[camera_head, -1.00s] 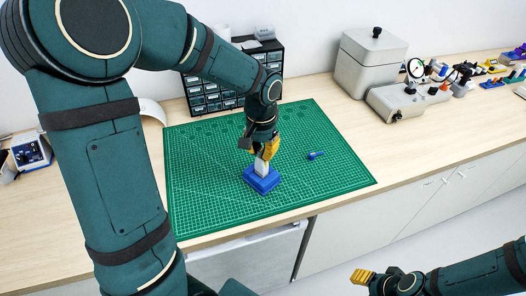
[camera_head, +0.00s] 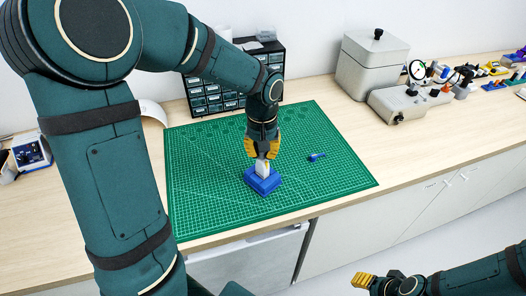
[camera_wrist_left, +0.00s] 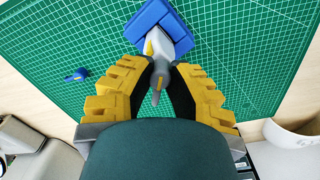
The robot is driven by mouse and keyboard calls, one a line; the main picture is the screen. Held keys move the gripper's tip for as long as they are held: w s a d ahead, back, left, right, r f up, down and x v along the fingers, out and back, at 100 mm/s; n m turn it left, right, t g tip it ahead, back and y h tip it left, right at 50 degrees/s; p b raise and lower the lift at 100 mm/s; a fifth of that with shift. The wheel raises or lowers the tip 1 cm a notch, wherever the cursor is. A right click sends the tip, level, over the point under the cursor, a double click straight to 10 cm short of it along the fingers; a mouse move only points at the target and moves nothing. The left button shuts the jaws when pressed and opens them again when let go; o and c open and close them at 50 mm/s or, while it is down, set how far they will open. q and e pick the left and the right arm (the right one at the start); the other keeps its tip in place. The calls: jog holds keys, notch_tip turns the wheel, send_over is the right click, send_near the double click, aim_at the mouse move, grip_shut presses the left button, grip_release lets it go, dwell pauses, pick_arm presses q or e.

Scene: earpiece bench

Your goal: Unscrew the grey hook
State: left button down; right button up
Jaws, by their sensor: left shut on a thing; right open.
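A blue block-shaped holder (camera_head: 262,183) sits on the green cutting mat, with a pale earpiece body (camera_head: 262,169) upright in it. In the left wrist view the blue holder (camera_wrist_left: 155,22) is at the top, and a small grey hook (camera_wrist_left: 157,88) points down from the earpiece between my yellow fingers. My left gripper (camera_head: 263,156) is above the holder, shut on the hook; its fingertips (camera_wrist_left: 160,66) lie on either side. They hide the hook in the head view. My right gripper (camera_head: 363,280) is open and empty, low at the right, away from the bench.
A small blue piece (camera_head: 317,156) lies on the green mat (camera_head: 205,200) right of the holder. A dark drawer cabinet (camera_head: 205,97) stands behind the mat. A grey lidded box (camera_head: 372,62) and a dial-gauge fixture (camera_head: 410,92) stand at the back right.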

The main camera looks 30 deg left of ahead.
pick_arm(q)
jog(key=shift+r+p, duration=1.7)
jog(key=shift+r, duration=0.55)
